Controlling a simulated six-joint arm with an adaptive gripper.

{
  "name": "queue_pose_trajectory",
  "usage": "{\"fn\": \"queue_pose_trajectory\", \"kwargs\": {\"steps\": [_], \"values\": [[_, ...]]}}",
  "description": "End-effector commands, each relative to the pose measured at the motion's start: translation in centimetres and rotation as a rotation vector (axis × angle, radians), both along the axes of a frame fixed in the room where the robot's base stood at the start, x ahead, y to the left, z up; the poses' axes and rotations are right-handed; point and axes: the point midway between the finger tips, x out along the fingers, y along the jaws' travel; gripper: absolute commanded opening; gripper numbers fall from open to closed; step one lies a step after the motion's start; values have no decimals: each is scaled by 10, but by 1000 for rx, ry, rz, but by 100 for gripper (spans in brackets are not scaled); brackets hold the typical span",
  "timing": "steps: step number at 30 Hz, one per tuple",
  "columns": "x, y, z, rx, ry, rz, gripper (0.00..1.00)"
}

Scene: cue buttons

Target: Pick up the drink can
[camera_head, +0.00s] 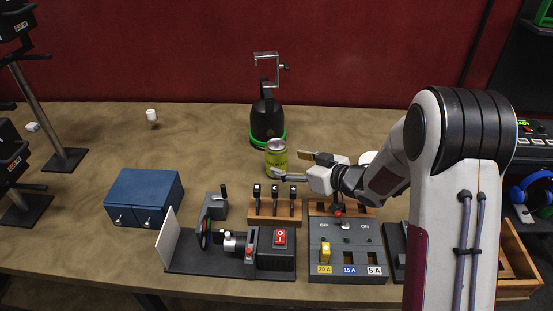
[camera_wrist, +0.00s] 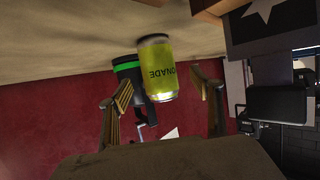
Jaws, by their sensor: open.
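A yellow-green drink can (camera_head: 276,158) with a silver top stands upright on the table, in front of a black and green device. In the wrist view, which is turned over, the can (camera_wrist: 157,72) shows part of its lettering, "NADE". My gripper (camera_head: 292,167) is open, just right of the can, with its fingers pointing left towards it. In the wrist view the fingers (camera_wrist: 162,90) stand on either side of the can's image, with gaps on both sides. I cannot tell how far the can reaches in between the fingertips.
The black device with a green ring (camera_head: 267,122) stands close behind the can. In front are a wooden block with several black switches (camera_head: 275,208), a grey fuse panel (camera_head: 346,255) and a machine with a red switch (camera_head: 280,238).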

Motion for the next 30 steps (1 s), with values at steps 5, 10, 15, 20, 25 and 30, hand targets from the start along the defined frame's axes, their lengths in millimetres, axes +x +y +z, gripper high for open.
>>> {"fn": "queue_pose_trajectory", "kwargs": {"steps": [5,10,15,20,25,30], "values": [[8,8,-5,0,0,1,65],[9,9,-5,0,0,0,65],[9,9,-5,0,0,0,65],[13,13,-6,-1,-1,0,65],[23,22,-10,-1,-1,0,65],[35,34,-16,-1,1,2,65]]}}
